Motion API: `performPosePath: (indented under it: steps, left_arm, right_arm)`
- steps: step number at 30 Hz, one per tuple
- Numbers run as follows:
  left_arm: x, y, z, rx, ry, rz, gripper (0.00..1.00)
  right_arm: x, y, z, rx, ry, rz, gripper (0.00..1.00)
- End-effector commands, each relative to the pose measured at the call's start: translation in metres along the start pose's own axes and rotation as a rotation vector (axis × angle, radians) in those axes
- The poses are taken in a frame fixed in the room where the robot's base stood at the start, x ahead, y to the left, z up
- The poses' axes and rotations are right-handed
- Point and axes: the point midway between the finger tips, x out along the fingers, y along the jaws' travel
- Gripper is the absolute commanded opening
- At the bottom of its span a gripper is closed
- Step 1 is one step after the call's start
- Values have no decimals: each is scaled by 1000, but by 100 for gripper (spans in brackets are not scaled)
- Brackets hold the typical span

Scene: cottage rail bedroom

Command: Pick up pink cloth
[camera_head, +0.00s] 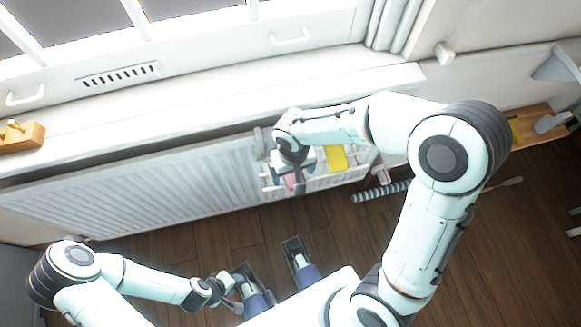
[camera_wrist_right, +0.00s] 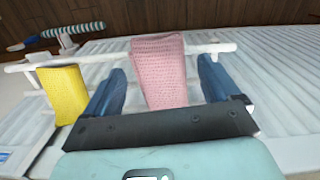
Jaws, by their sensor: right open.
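The pink cloth (camera_wrist_right: 160,72) hangs folded over a white rail (camera_wrist_right: 215,48) in the right wrist view. In the head view only a small part of the pink cloth (camera_head: 291,181) shows below my right gripper (camera_head: 297,178). In the right wrist view my right gripper (camera_wrist_right: 160,85) is open, with one dark blue finger on each side of the cloth and gaps between. I cannot tell how far along the fingers the cloth sits. My left gripper (camera_head: 226,290) is low at the front, near my base, away from the cloth; its jaws are too small to read.
A yellow cloth (camera_head: 336,158) hangs on the same rack, right of the pink one; it is left of it in the right wrist view (camera_wrist_right: 63,93). A white radiator (camera_head: 150,190) stands behind, under the windowsill (camera_head: 200,100). A striped object (camera_head: 380,191) lies near the floor.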

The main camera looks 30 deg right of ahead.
Motion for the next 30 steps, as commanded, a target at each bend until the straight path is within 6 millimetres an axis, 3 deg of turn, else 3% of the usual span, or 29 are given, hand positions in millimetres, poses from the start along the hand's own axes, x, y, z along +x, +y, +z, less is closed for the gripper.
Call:
performPosePath:
  steps: [6, 8, 12, 23, 30]
  left_arm:
    - [0, 0, -1, 0, 2, 0, 43]
    - [0, 0, -1, 0, 2, 0, 43]
    - [0, 0, -1, 0, 2, 0, 43]
    - [-1, 0, 0, 0, 0, 0, 43]
    - [-9, 2, 7, 0, -18, 0, 43]
  right_arm:
    - [1, 0, 0, 0, 0, 0, 89]
    - [1, 0, 0, 0, 0, 0, 73]
    - [1, 0, 0, 0, 0, 0, 29]
    - [-3, 0, 0, 0, 2, -1, 29]
    - [-31, 0, -1, 0, 4, -2, 29]
